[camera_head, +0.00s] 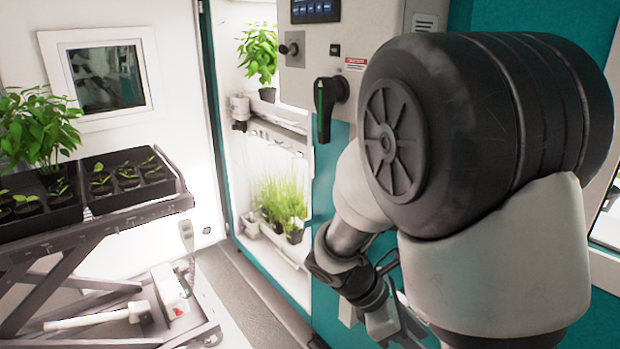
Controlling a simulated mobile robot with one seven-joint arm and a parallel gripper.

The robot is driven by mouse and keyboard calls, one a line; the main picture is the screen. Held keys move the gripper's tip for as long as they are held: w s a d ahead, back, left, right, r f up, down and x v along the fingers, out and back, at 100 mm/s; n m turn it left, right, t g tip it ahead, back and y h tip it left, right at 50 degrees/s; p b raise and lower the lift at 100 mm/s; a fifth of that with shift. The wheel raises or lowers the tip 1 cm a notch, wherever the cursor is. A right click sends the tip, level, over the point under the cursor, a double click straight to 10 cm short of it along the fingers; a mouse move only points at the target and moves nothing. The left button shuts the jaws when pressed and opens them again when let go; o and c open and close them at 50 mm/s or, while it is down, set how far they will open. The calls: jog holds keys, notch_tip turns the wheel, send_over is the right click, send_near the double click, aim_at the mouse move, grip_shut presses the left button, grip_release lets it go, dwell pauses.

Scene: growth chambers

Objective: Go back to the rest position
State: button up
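My arm fills the right side of the head view, with a large dark joint and pale links in front of the teal cabinet. My gripper (396,322) hangs low in the picture, right of the lit chamber opening. It is partly hidden behind my own arm link, and the lower end runs near the bottom edge. I cannot tell how far its fingers are apart, and I see no object clearly held.
A lift cart (95,228) with black seedling trays (130,178) stands at left. The growth chamber (243,160) is open, with a potted plant (259,52) and grass (283,200) on shelves. A black handle (325,105) juts from the cabinet. Grey floor shows between cart and chamber.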

jog(key=s+a+r+m+t+y+p, duration=0.1)
jog(key=s+a+r+m+t+y, duration=0.1)
jog(key=r+m, duration=0.4)
jog(key=s+a+r+m+t+y+p, duration=0.1)
jog(key=s+a+r+m+t+y, duration=0.1)
jog(key=r, duration=0.6)
jog(key=s+a+r+m+t+y+p, duration=0.2)
jog(key=s+r+m+y, duration=0.2)
jog(key=r+m, duration=0.3)
jog(key=s+m, duration=0.1)
jog(key=m, duration=0.1)
jog(key=shift+m, duration=0.3)
